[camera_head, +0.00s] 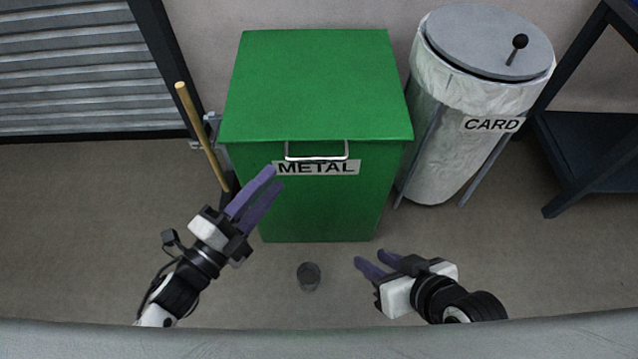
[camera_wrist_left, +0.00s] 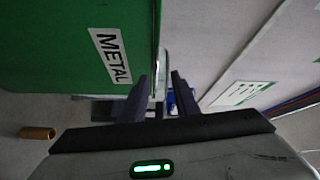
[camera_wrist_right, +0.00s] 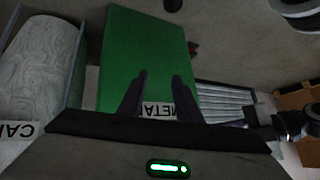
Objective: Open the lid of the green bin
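The green bin (camera_head: 325,210) stands at the centre of the head view with its lid (camera_head: 315,85) shut. A metal handle (camera_head: 317,156) is on the lid's front edge, above a METAL label (camera_head: 340,168). My left gripper (camera_head: 274,179) is open and empty, just left of the handle. In the left wrist view the handle (camera_wrist_left: 163,62) shows in line with the gap between the fingers; I cannot tell whether it lies between them. My right gripper (camera_head: 370,258) is open and empty, in front of the bin at lower right. The bin (camera_wrist_right: 145,60) also shows in the right wrist view.
A white CARD bin (camera_head: 440,130) with a grey round lid stands right of the green bin. A wooden-handled tool (camera_head: 200,135) leans at its left. A small dark round object (camera_head: 308,275) is on the floor in front. A dark frame (camera_head: 590,135) stands far right.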

